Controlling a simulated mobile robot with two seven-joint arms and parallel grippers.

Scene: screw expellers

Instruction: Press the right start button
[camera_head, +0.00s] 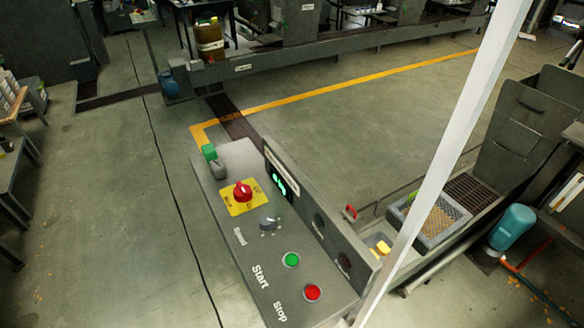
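A grey control panel (222,228) stands in front of me, in the lower middle of the head view. A round green button (291,260) sits on its sloping top, beside the white word "Start". A round red button (312,292) sits just below it, beside the word "Stop". Farther up the panel are a grey dial (269,222) and a red rotary switch (242,192) on a yellow plate. Neither of my grippers is in view, and nothing covers the green button.
A pale slanted post (448,150) runs down close to the panel's right side. Behind the panel's top is a raised face with a lit green display (279,184). A crate of yellow bits (436,222) and a teal motor (513,228) are at right. Floor left of the panel is clear.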

